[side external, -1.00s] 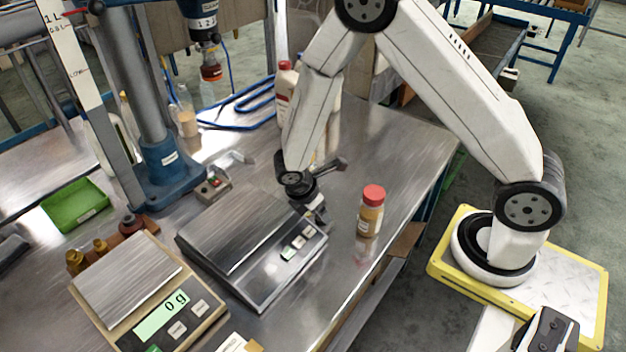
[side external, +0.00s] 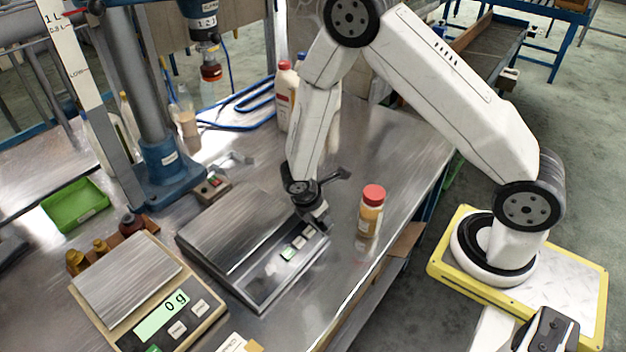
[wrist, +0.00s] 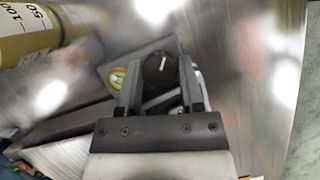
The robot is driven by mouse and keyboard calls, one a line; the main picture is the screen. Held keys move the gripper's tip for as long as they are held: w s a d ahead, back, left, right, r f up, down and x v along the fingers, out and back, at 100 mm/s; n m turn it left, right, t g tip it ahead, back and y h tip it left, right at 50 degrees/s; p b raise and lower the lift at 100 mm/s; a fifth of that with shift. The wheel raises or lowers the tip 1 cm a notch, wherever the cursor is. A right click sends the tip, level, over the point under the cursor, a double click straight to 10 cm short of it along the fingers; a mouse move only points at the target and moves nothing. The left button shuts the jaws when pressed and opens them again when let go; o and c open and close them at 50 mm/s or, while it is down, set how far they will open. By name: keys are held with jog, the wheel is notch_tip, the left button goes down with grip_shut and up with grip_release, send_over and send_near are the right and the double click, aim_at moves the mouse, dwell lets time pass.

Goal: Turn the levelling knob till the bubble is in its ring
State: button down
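In the wrist view a dark round knob (wrist: 160,72) with a white pointer mark lies between the two fingertips of my gripper (wrist: 159,66). The fingers are apart, and a narrow gap seems to show on each side of the knob. A small yellow-green round bubble level (wrist: 117,78) sits just left of the left finger; the bubble's exact place in its ring is too small to tell. In the side view my gripper (side external: 318,213) points down at the right corner of the larger steel-topped scale (side external: 240,235) and hides the knob.
A red-capped bottle (side external: 371,210) stands close to the right of my gripper. A second scale (side external: 165,305) reading 0 g is at front left. A yellow cylinder marked 50 and 100 (wrist: 40,35) is at upper left in the wrist view. The bench right of the scale is mostly clear.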

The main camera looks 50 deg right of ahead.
jog(key=shift+m, duration=0.3)
jog(key=shift+w+m+g+y, duration=0.1)
jog(key=shift+m+g+y, duration=0.3)
jog(key=shift+m, duration=0.9)
jog(key=shift+w+m+g+y, duration=0.15)
jog(key=shift+m+g, duration=0.35)
jog(key=shift+m, duration=0.8)
jog(key=shift+s, duration=0.1)
jog(key=shift+c, duration=1.2)
grip_release()
jog(key=shift+s, duration=0.1)
jog(key=shift+n, duration=0.3)
